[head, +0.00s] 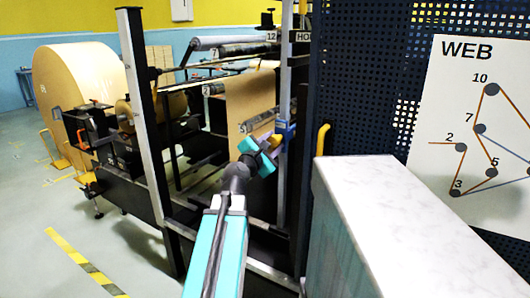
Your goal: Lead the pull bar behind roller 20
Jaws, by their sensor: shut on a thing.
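My gripper (271,146) is at the end of my teal arm, inside the machine frame near the lower end of the hanging kraft web (248,98). It is shut on a small yellowish piece, which looks like part of the pull bar (276,140). The rest of the bar is hidden or too small to make out. The brown web hangs down behind and above my gripper. I see no label 20 on any roller, so I cannot tell where roller 20 is.
A large kraft roll (78,98) stands at the left. A dark upright post (146,120) and a grey post (284,130) frame the opening. A perforated dark panel (365,80), a marble-topped cabinet (400,205) and a WEB diagram (480,120) fill the right.

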